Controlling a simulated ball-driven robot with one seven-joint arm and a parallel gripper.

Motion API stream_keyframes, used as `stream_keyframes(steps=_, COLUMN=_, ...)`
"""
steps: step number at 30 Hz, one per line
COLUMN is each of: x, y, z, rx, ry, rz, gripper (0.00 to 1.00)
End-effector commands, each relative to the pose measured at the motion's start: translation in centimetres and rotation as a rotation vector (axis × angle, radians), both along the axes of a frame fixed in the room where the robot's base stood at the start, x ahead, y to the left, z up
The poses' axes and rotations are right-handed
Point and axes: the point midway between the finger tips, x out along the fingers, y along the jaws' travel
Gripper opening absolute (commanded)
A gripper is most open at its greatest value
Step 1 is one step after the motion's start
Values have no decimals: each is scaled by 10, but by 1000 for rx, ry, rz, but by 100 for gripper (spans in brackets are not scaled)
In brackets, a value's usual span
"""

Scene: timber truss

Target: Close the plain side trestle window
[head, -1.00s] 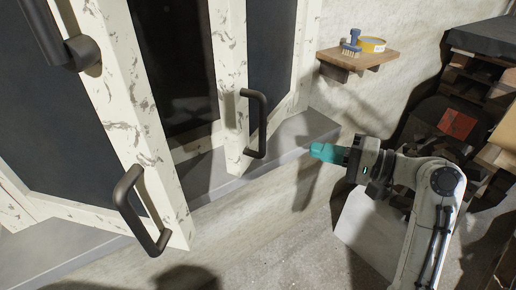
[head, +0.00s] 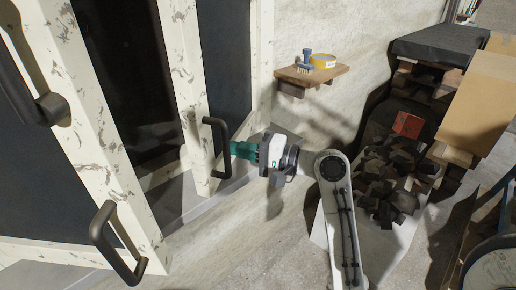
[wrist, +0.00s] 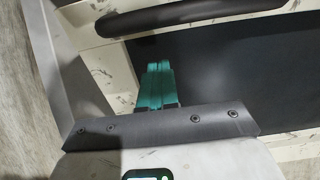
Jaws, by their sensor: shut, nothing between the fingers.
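The window has worn white frames with dark panes. Its right sash (head: 186,95) stands swung out, with a dark gap between it and the left sash (head: 95,140). A black bar handle (head: 224,140) is on the right sash. The left sash has another black handle (head: 100,235) low down. My gripper (head: 236,149) has teal fingers, shut and empty, just right of the right sash's handle; whether they touch it I cannot tell. In the wrist view, the shut fingers (wrist: 158,72) lie in front of a dark pane, below a black handle (wrist: 190,15).
A small wooden shelf (head: 322,77) on the wall right of the window holds a blue brush (head: 306,60) and a yellow tin (head: 323,62). A dark rubble heap (head: 390,180) and a cardboard box (head: 480,100) stand at the right. A third black handle (head: 22,75) is at far left.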

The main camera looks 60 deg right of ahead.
Motion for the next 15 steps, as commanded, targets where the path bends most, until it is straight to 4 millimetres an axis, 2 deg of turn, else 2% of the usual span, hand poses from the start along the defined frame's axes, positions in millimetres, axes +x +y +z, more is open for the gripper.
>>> stream_keyframes(steps=6, x=12, y=3, z=0, rx=0, ry=1, rz=0, gripper=0)
stream_keyframes(steps=15, x=13, y=3, z=0, rx=-1, ry=0, rz=0, gripper=0)
